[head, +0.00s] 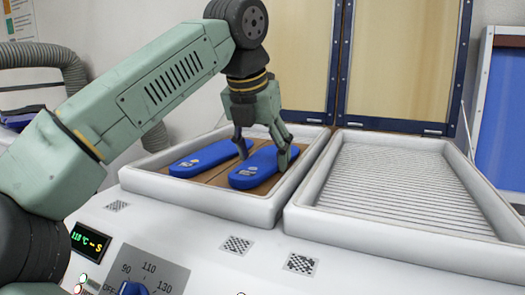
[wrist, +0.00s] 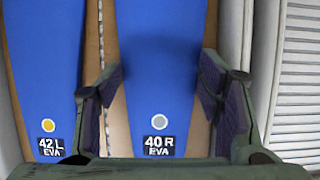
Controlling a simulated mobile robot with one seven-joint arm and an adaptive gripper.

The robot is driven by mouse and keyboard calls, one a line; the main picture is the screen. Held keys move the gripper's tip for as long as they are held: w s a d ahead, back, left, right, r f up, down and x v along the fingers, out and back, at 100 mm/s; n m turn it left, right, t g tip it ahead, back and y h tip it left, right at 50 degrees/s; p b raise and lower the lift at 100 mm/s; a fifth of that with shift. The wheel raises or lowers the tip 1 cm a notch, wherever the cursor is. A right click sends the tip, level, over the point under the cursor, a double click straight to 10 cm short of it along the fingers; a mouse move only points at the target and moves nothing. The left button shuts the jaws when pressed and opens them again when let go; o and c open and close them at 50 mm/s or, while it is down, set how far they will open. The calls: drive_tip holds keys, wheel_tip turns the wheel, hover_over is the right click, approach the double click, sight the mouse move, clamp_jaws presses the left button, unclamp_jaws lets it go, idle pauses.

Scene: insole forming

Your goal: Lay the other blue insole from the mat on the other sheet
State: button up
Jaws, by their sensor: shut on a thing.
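My gripper (head: 264,150) is in the left tray, shut across a blue insole (head: 258,174) marked "40 R EVA", with a grey dot. In the wrist view one finger is on each side of this insole (wrist: 158,80). It lies flat on or just above a brown sheet (wrist: 113,125); I cannot tell whether it touches. The other blue insole (head: 205,158), marked "42 L EVA" with a yellow dot, lies to the left on the other brown sheet (wrist: 20,110), apart from my gripper. The mat is not clearly seen.
The white rim of the left tray (head: 195,196) surrounds both insoles. An empty ribbed tray (head: 400,185) stands close on the right. Upright framed panels (head: 400,60) are behind. A control panel with a display (head: 90,242) is in front.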

drive_tip(key=o, duration=1.1)
drive_tip(key=shift+c, duration=0.2)
